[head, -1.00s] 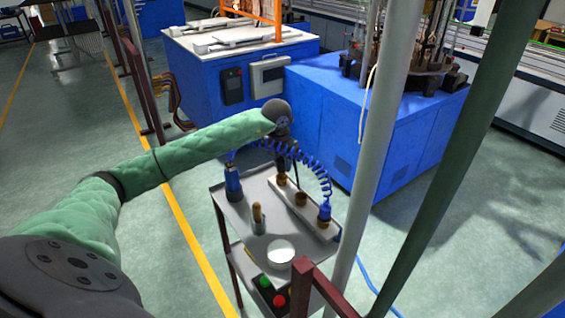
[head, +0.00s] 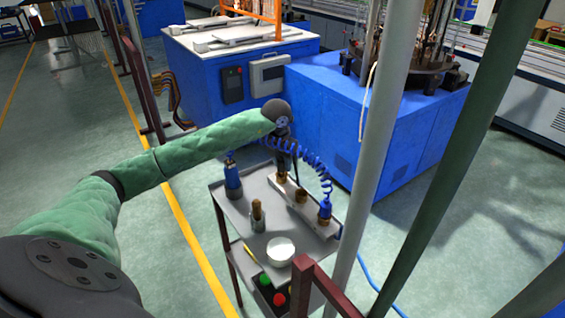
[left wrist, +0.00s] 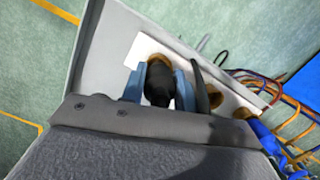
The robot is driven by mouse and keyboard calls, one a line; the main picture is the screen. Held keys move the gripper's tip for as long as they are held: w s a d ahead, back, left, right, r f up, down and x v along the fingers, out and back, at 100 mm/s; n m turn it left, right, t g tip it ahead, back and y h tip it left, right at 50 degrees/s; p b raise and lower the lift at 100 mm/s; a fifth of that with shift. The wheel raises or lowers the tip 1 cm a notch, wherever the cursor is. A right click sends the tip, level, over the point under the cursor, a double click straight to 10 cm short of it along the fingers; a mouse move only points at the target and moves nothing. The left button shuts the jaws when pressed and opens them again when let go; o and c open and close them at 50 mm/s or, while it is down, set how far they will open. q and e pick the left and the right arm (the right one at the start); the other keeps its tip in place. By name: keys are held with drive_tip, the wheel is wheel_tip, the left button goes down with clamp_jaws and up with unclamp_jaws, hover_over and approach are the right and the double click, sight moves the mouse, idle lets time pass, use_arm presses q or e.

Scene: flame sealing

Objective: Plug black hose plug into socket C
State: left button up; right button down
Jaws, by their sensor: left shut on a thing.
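My left gripper (left wrist: 159,86) is shut on the black hose plug (left wrist: 158,88), which sits between its two blue fingers. In the left wrist view a brown socket rim shows just behind the plug, so the plug is over or in that socket. I cannot tell how deep it sits. The pale socket block (left wrist: 128,47) carries brown sockets in a row; two more show to the right, the middle one (left wrist: 217,96) empty. In the head view the block (head: 313,221) lies on the cart and the gripper (head: 282,172) is at its far end. A blue plug (head: 325,208) stands in the near socket. My right gripper is not in view.
The grey cart (head: 238,209) also bears a blue-topped cylinder (head: 232,178), a brown-topped cylinder (head: 257,215) and a white round dish (head: 281,250). A coiled blue hose (head: 318,170) arches beside the gripper. Grey post (head: 378,140) and blue machines (head: 330,120) stand close by.

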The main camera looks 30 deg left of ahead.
use_arm(q)
drive_tip(key=shift+f+b, duration=0.45)
idle(0.3)
drive_tip(key=o, duration=1.1)
drive_tip(key=shift+r+p, duration=0.95)
drive_tip(key=shift+r, duration=3.55)
